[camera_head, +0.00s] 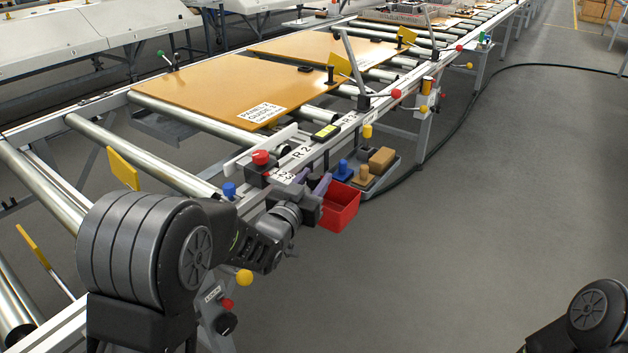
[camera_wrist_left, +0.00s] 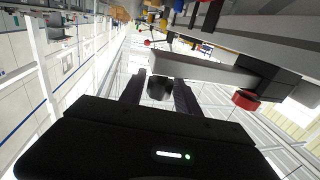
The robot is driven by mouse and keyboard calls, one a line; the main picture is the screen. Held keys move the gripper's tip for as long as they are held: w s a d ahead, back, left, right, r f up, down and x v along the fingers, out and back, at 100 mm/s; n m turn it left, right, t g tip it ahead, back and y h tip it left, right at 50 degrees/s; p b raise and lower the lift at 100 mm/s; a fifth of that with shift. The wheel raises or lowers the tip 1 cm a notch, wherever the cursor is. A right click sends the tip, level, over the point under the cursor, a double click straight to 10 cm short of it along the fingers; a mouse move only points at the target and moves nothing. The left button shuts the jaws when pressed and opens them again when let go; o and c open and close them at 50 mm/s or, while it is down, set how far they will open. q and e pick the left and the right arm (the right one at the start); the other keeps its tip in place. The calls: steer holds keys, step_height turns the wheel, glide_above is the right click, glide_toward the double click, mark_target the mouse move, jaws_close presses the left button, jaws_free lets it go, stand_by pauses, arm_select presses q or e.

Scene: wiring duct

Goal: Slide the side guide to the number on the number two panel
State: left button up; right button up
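The side guide is a pale grey rail (camera_head: 262,148) along the near edge of the conveyor. It carries a dark block with a red knob (camera_head: 260,157); the red knob also shows in the wrist view (camera_wrist_left: 247,99). My left gripper (camera_head: 318,184) is at the near rail, just right of the red knob. In the wrist view its fingers (camera_wrist_left: 160,88) are parted, with a short dark round handle (camera_wrist_left: 160,90) between the tips; contact is not clear. A panel (camera_head: 215,95) bears a white label (camera_head: 262,112), its number too small to read. My right gripper is out of view.
A red bin (camera_head: 340,205) hangs beside my left gripper. A grey tray with blue and tan blocks (camera_head: 382,160) is beyond it. Yellow flags (camera_head: 123,168) and rollers (camera_head: 140,155) line the conveyor. The floor to the right is mostly clear, with a black cable (camera_head: 470,110).

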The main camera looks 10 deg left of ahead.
arm_select(q)
jaws_close()
stand_by(1.1)
